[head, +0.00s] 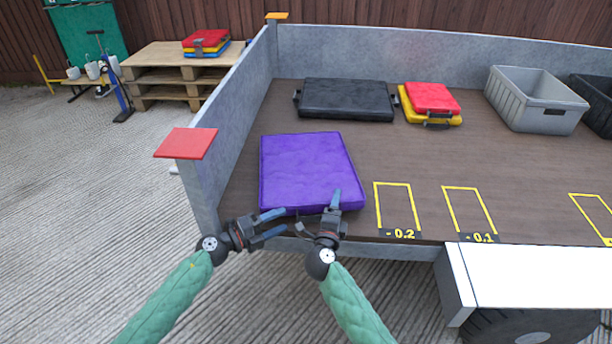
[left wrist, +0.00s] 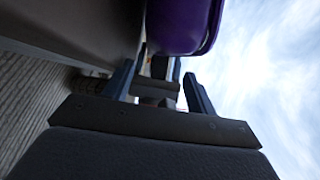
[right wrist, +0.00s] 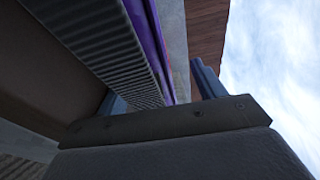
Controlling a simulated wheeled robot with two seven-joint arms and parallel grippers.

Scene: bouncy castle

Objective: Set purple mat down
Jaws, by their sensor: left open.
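The purple mat (head: 305,168) lies flat on the trailer bed at its near left corner, its front edge close to the bed's edge. My left gripper (head: 276,224) is open and empty just off the mat's front edge. The mat's underside corner (left wrist: 183,25) shows just beyond its fingers in the left wrist view. My right gripper (head: 322,212) has its fingers wide apart at the mat's front right corner, one finger over the mat's top. In the right wrist view a thin purple strip of the mat (right wrist: 150,45) runs between the fingers; contact cannot be told.
A black case (head: 346,100), stacked red (head: 432,97) and yellow pads, and a grey crate (head: 535,100) stand farther back on the bed. A grey side wall (head: 235,110) with a red corner plate (head: 186,143) rises at the left. Yellow marked outlines right of the mat are clear.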

